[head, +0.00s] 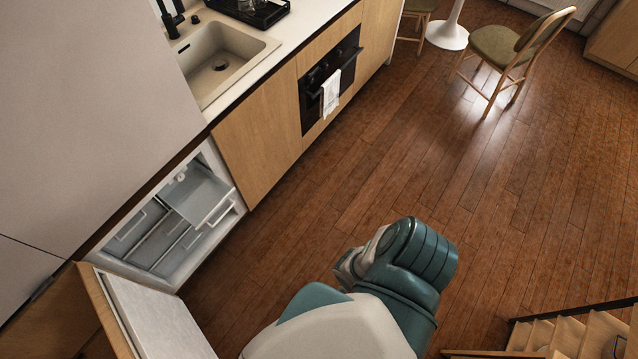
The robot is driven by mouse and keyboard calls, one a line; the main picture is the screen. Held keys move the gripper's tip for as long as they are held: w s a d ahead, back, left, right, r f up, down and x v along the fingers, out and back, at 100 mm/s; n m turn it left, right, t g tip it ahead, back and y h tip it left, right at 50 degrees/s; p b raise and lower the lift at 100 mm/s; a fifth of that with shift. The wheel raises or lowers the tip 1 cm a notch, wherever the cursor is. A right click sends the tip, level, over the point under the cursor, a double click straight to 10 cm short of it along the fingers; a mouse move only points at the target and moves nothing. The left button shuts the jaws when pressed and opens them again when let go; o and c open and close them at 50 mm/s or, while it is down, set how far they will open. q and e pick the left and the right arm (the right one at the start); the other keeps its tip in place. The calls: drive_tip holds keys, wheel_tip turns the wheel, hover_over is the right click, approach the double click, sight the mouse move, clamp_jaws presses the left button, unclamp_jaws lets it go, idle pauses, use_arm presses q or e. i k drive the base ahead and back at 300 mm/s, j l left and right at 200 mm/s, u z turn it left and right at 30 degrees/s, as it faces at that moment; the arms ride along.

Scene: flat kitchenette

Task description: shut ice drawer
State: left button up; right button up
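The ice drawer (206,194) is a shallow, pale drawer at the top of an open freezer compartment (232,222) in the lower left cabinet. It is pulled partway out, its clear front jutting past the larger drawers below it. Those lower drawers (150,235) have pale handles and look pushed in. The freezer door (155,318), wood outside and white inside, is swung wide open at the bottom left. One of my arms, white and teal, shows at the bottom middle, to the right of the freezer and apart from it. No gripper fingers show.
A wood cabinet front (255,133) and an oven (328,80) with a white towel (331,92) stand right of the freezer. Above is a sink (222,62). A wooden stair-like piece (565,335) is at bottom right, chairs (510,48) at the top. The middle floor is clear.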

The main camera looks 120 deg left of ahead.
sight(201, 197)
drive_tip(key=u, duration=5.2)
